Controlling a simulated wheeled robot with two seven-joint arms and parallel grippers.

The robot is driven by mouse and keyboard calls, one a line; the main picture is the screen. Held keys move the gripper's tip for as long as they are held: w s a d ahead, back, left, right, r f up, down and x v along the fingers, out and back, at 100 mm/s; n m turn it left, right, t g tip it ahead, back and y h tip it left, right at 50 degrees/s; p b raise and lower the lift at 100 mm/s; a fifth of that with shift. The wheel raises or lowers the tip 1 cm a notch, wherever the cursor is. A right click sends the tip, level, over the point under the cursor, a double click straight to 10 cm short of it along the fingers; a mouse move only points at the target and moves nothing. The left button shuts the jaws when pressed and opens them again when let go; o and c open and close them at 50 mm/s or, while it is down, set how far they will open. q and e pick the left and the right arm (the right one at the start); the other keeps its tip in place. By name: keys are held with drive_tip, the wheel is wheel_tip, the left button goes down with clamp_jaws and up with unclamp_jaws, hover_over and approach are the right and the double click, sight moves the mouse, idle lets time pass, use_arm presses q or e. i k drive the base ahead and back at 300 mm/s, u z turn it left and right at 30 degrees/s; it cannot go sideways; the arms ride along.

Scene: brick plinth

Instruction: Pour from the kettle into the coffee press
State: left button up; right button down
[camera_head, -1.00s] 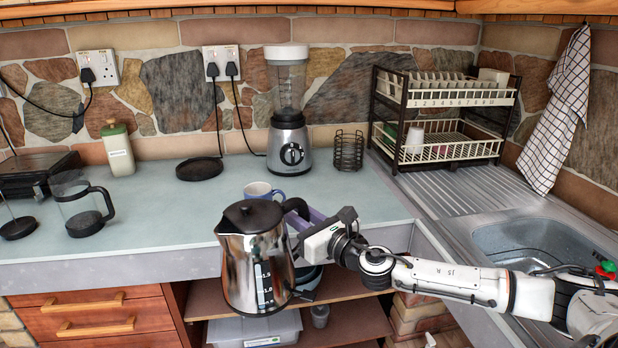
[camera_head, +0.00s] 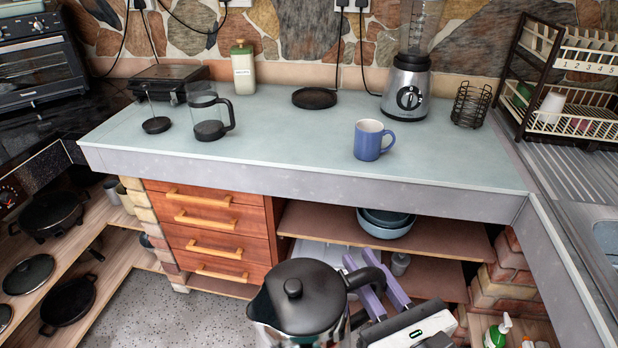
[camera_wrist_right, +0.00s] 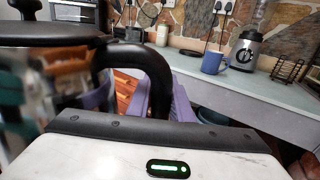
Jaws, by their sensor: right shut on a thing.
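The kettle (camera_head: 300,305), steel with a black lid and black handle, is in front of the counter edge at the bottom of the head view. My right gripper (camera_head: 375,283), with purple fingers, is shut on the kettle's handle; its lower body is cut off by the frame. In the right wrist view the kettle's handle (camera_wrist_right: 150,70) lies by the purple fingers (camera_wrist_right: 165,98). The coffee press (camera_head: 208,112), a glass jug with a black handle and base, stands upright on the counter at left. The press plunger (camera_head: 156,122) stands beside it. My left gripper is not in view.
A blue mug (camera_head: 370,140) stands near the counter's front edge. Behind are a black round base (camera_head: 314,98), a blender (camera_head: 408,85), a wire holder (camera_head: 470,104) and a cream bottle (camera_head: 243,66). The counter between press and mug is clear.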

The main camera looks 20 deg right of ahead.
sight(203, 99)
drive_tip(key=k, duration=0.55)
drive_tip(key=u, duration=0.9)
drive_tip(key=i, duration=1.8)
drive_tip(key=z, duration=0.8)
